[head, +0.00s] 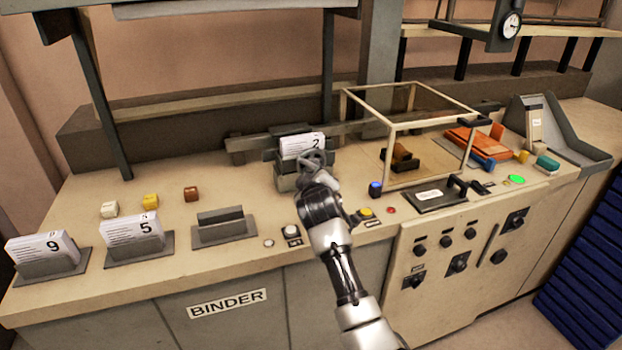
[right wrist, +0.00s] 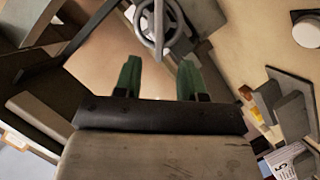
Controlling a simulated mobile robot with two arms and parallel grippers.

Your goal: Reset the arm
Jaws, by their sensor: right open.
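My right arm (head: 335,240) reaches up from the bottom of the head view to the binder press on the bench. In the right wrist view my right gripper (right wrist: 159,68) has two green fingers standing apart with nothing between them. A grey handwheel (right wrist: 158,22) is just beyond the fingertips; I cannot tell whether they touch it. In the head view the handwheel (head: 313,158) is in front of the press, which holds a stack of sheets marked 2 (head: 302,146). The fingers are hard to make out there, by the dark wrist. My left gripper is not in view.
Sheet stacks marked 9 (head: 45,252) and 5 (head: 132,232) stand in holders at left, beside an empty holder (head: 222,226). A glass-framed box (head: 388,120) stands right of the press. Small blocks, buttons and an orange tool (head: 470,140) occupy the bench.

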